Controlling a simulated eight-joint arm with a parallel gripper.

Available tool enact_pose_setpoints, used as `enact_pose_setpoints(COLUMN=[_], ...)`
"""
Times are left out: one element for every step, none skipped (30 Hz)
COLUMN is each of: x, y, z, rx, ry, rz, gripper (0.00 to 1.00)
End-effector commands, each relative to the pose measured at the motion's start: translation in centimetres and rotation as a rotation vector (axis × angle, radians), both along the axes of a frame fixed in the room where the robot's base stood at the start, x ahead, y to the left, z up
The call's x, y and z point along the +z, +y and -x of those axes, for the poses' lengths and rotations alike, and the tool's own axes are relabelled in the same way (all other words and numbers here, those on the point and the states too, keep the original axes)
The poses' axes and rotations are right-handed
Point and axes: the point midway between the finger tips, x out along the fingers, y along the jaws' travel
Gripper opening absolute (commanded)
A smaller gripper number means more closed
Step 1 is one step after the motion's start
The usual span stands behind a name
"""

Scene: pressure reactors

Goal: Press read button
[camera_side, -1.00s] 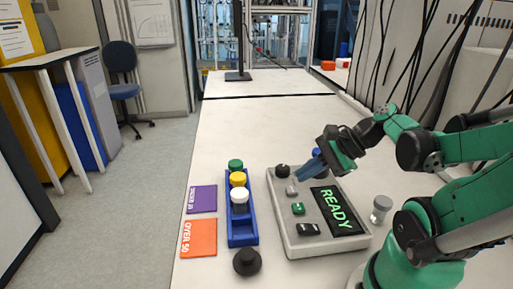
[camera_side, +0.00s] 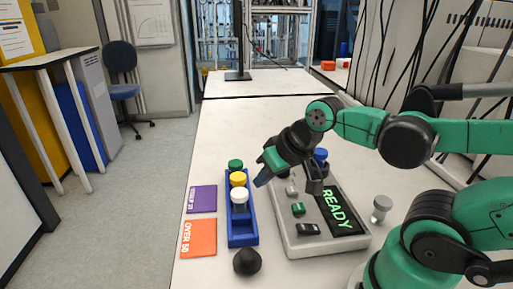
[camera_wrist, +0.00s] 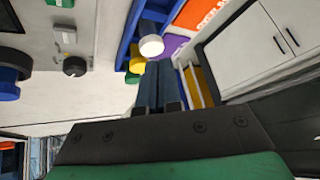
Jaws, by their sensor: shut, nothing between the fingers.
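The grey device (camera_side: 325,245) lies on the white table, with a dark display (camera_side: 340,209) reading "READY" in green. Its face carries a green button (camera_side: 298,209), a black switch (camera_side: 308,229) and a light grey button (camera_side: 291,190). No readable label shows which one is the read button. In the wrist view the device shows at upper left, with a black knob (camera_wrist: 74,66), the grey button (camera_wrist: 65,35) and part of the green button (camera_wrist: 58,2). My gripper (camera_side: 260,181) is shut and empty, above the gap between the device and the blue rack. Its blue fingertips also show in the wrist view (camera_wrist: 160,78).
The blue rack (camera_side: 242,229) holds green, yellow and white capped vials (camera_side: 239,196). Purple (camera_side: 202,199) and orange (camera_side: 199,238) cards lie left of it. A black cone-shaped piece (camera_side: 247,261) stands in front, and a clear vial (camera_side: 381,208) stands right of the device.

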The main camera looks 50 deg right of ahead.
Motion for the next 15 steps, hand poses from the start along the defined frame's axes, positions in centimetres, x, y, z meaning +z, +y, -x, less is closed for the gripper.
enact_pose_setpoints(x=[0.29, 0.45, 0.58, 0.66, 0.7, 0.73, 0.73, 0.73, 0.72, 0.72, 0.72, 0.72, 0.73, 0.76, 0.87], y=[0.66, 0.85, 1.06, 1.13, 1.17, 1.19, 1.19, 1.17, 1.16, 1.15, 1.15, 1.13, 1.09, 1.01, 0.81], z=[-0.19, -0.3, -0.39, -0.43, -0.47, -0.5, -0.5, -0.49, -0.49, -0.48, -0.48, -0.48, -0.47, -0.47, -0.45], rx=[0.072, 0.101, 0.131, 0.144, 0.152, 0.158, 0.159, 0.158, 0.156, 0.155, 0.155, 0.155, 0.157, 0.161, 0.171], ry=[-0.018, -0.027, -0.035, -0.039, -0.042, -0.044, -0.044, -0.044, -0.044, -0.043, -0.043, -0.042, -0.04, -0.034, -0.022], rz=[0.052, 0.077, 0.101, 0.113, 0.121, 0.127, 0.127, 0.127, 0.125, 0.125, 0.125, 0.124, 0.126, 0.131, 0.141], gripper=[0.0, 0.0, 0.0, 0.0, 0.0, 0.0, 0.0, 0.0, 0.0, 0.0, 0.0, 0.0, 0.0, 0.0, 0.0])
